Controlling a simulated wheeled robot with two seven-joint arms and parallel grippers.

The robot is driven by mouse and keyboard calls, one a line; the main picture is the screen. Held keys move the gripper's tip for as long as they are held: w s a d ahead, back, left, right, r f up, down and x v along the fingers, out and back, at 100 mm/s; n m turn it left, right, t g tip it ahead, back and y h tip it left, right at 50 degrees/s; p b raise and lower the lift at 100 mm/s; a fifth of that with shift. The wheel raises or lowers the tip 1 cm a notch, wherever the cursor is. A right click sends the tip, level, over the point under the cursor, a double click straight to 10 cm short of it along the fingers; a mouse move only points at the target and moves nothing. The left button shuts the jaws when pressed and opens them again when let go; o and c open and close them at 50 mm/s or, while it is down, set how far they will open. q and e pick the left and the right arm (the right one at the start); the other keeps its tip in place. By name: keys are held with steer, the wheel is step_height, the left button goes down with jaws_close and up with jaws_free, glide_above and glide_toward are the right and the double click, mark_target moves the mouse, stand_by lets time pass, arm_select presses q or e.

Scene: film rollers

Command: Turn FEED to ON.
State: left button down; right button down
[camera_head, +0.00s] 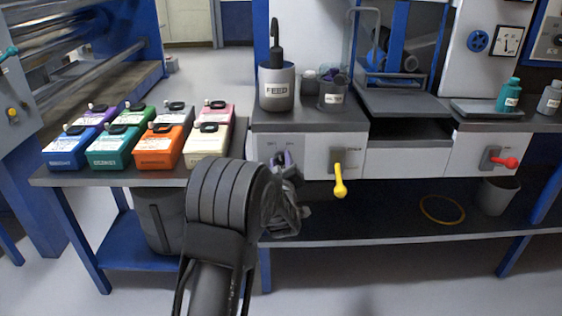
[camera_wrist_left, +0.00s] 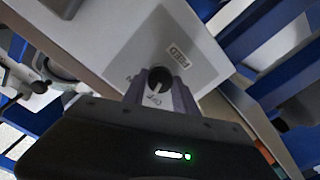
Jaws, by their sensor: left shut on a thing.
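The FEED switch sits on a pale panel (camera_head: 269,143) on the front of the middle bench. In the left wrist view, its dark round knob (camera_wrist_left: 159,72) has a light marking and lies under the FEED label (camera_wrist_left: 178,57). Small lettering near the knob is too blurred to read surely. My left gripper (camera_head: 284,160) is at this panel, its jaws (camera_wrist_left: 157,88) closed around the knob. In the head view my own gripper and wrist partly hide the switch. I cannot tell whether the knob stands at ON or OFF. My right gripper is out of view.
A yellow lever (camera_head: 340,181) hangs on the panel right of the switch, and a red lever (camera_head: 504,162) is farther right. A grey canister (camera_head: 277,89) labelled FEED stands on the bench above. Several coloured boxes fill the left table (camera_head: 58,180).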

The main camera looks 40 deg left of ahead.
arm_select(q)
steer(key=m+p, duration=0.1)
steer(key=m, duration=0.4)
steer(key=shift+r+p, duration=0.1)
steer(key=shift+p, duration=0.3)
steer(key=shift+m+p, duration=0.85)
steer(key=shift+m, duration=1.55)
steer(key=c, duration=1)
jaws_free()
steer(key=shift+d, duration=0.1)
steer(key=p+v, duration=0.1)
steer(key=v, duration=0.6)
steer(key=shift+s+d, duration=0.2)
steer(key=shift+s, duration=0.1)
